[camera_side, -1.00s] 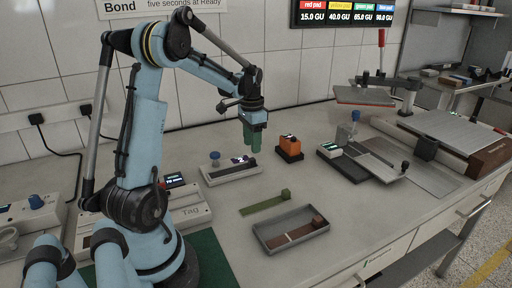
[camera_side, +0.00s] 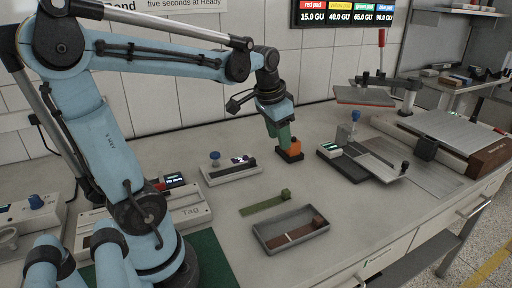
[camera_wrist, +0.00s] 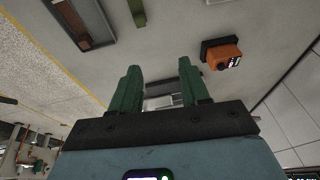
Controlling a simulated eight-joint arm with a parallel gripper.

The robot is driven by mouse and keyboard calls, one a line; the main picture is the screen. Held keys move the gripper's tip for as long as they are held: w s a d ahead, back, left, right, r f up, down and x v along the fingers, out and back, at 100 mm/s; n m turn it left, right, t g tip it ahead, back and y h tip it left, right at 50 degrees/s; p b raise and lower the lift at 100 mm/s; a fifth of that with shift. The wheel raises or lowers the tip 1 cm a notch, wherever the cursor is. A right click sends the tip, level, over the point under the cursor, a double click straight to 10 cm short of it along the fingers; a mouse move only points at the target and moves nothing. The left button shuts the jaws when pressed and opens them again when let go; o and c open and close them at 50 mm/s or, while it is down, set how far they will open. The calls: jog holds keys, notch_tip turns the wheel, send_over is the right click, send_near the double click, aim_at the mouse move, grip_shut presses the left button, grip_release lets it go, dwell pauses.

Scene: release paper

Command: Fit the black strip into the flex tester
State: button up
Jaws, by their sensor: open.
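A dark strip with a block at its end (camera_side: 236,167) appears to lie on a low white fixture (camera_side: 218,180) with a blue knob, left of centre in the side view. I cannot tell for certain that this is the black strip, or which device is the flex tester. My gripper (camera_side: 284,146) has green fingers and points down by an orange device on a black base (camera_side: 294,148). In the wrist view my gripper (camera_wrist: 160,82) is open, with no strip between its fingers. The orange device (camera_wrist: 224,55) shows there beyond the right finger, apart from it.
A green strip with a block (camera_side: 265,203) lies on the bench. A grey tray (camera_side: 262,240) in front holds a reddish strip (camera_side: 300,234). A lever device with a metal plate (camera_side: 380,160) stands right of my gripper. The bench between has free room.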

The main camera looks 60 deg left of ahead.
jog(key=s+d+f+t, duration=0.1)
jog(key=s+d+t, duration=0.1)
jog(key=d, duration=0.4)
jog(key=s+d+f+t+h, duration=0.1)
jog(key=s+d+f+t, duration=0.1)
jog(key=d, duration=0.4)
jog(key=shift+s+d, duration=0.25)
jog(key=shift+s, duration=0.15)
dwell(0.3)
